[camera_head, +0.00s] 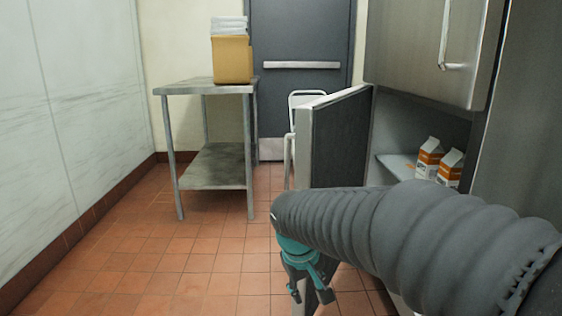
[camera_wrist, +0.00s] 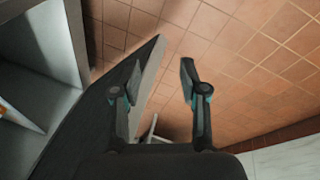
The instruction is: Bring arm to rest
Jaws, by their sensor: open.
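My arm, in a dark ribbed sleeve, reaches in from the right in the head view. My gripper (camera_head: 308,292) hangs at its end, pointing down, in front of the open fridge door (camera_head: 338,138). In the wrist view my gripper (camera_wrist: 160,85) is open, with nothing between its fingers. The door (camera_wrist: 95,120) also shows in the wrist view, close beside and partly behind the left finger. I cannot tell whether they touch.
The open compartment holds orange-and-white cartons (camera_head: 429,158) on a shelf (camera_head: 397,166). Its upper door (camera_head: 420,45) is shut. A metal table (camera_head: 180,88) with a cardboard box (camera_head: 231,60) stands at the back left. A white chair (camera_head: 290,150) is behind the open door. Tiled floor (camera_head: 130,270) at left is clear.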

